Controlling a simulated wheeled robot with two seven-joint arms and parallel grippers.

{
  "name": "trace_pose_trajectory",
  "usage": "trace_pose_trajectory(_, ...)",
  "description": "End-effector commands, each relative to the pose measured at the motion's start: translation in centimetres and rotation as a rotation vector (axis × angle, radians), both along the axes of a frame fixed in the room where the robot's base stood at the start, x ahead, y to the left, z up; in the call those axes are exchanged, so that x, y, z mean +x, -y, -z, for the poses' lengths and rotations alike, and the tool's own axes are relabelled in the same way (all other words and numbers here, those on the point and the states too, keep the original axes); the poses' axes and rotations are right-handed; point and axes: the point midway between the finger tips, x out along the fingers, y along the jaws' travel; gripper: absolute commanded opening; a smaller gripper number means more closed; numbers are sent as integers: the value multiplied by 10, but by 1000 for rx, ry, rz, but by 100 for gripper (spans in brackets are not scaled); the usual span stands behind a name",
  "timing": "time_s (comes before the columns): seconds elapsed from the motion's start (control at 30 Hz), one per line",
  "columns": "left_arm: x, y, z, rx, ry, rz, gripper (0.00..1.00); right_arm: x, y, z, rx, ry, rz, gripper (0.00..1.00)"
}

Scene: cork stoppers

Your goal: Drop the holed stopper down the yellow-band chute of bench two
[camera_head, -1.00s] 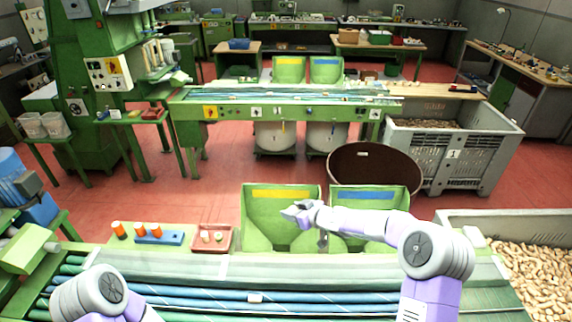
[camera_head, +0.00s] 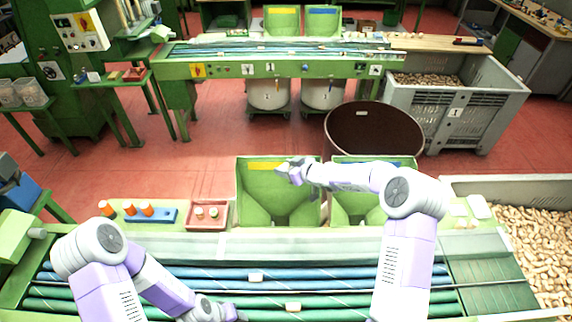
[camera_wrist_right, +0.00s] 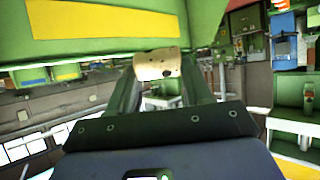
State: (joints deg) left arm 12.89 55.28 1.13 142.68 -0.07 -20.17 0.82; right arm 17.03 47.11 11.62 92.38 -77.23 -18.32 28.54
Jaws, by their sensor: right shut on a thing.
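The holed stopper (camera_wrist_right: 158,65), a tan cork with a dark hole, sits between the fingertips of my right gripper (camera_wrist_right: 160,75) in the right wrist view. In the head view my right gripper (camera_head: 285,170) is in front of the upper right part of the near bench's yellow-band chute (camera_head: 255,197), a green open hopper, close to its yellow band. The cork is too small to make out there. A blue-band chute (camera_head: 345,205) stands to the right, its band mostly behind my right arm. My left gripper (camera_head: 215,313) is low over the green belts; its jaws are unclear.
Two corks lie on the belts (camera_head: 345,272). A red tray (camera_head: 222,222) with small stoppers and a blue holder (camera_head: 168,214) with orange-topped pieces stand left of the chutes. The far bench has another yellow-band chute (camera_head: 281,25). A brown drum (camera_head: 365,135) stands behind the near chutes.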

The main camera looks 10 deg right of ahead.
Motion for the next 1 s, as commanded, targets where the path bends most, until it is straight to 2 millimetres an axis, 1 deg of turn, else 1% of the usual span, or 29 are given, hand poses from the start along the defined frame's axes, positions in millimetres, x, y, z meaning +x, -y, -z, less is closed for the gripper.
trace_pose_trajectory(0.03,0,0,4,0,0,0,43,0,0,5,1,1,0,22)
trace_pose_trajectory(0.1,0,0,6,0,0,0,43,0,0,6,1,1,0,22)
trace_pose_trajectory(0.4,0,0,5,0,0,0,43,0,0,6,1,1,0,22)
trace_pose_trajectory(0.43,0,0,5,0,0,0,43,0,0,6,1,1,0,54)
trace_pose_trajectory(0.6,0,0,5,0,0,0,43,0,0,6,1,1,0,79)
trace_pose_trajectory(0.87,0,0,5,0,0,0,43,0,0,6,1,1,0,79)
trace_pose_trajectory(1.0,0,0,6,0,0,0,43,-6,5,1,0,1,2,79)
